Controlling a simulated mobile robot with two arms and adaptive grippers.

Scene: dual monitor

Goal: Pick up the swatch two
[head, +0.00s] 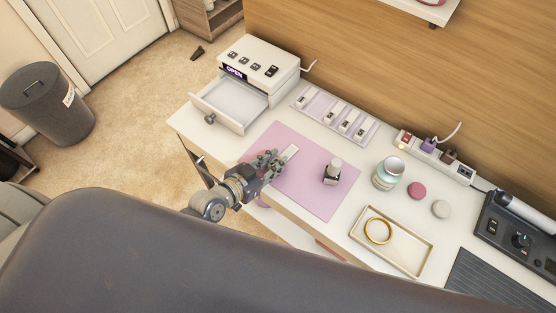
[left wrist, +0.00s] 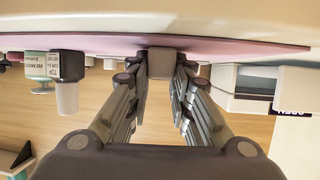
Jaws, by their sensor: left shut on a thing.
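My left gripper (head: 269,164) is over the left part of the pink mat (head: 315,200) on the white desk. It is shut on a small pale swatch (head: 290,153), whose light end sticks out past the fingertips. In the left wrist view, which is upside down, the swatch (left wrist: 164,62) shows end-on as a grey-brown block between the two fingers (left wrist: 160,85), close to the mat. I cannot tell whether it touches the mat. Several similar pieces sit in a pale rack (head: 312,99) behind the mat. My right gripper is not in view.
A white device (head: 262,60) with its drawer (head: 232,104) pulled out stands at the back left. A small bottle (head: 332,172) stands on the mat. To the right are a jar (head: 388,173), a tray (head: 405,254) with a gold ring (head: 378,231), and a power strip (head: 436,156).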

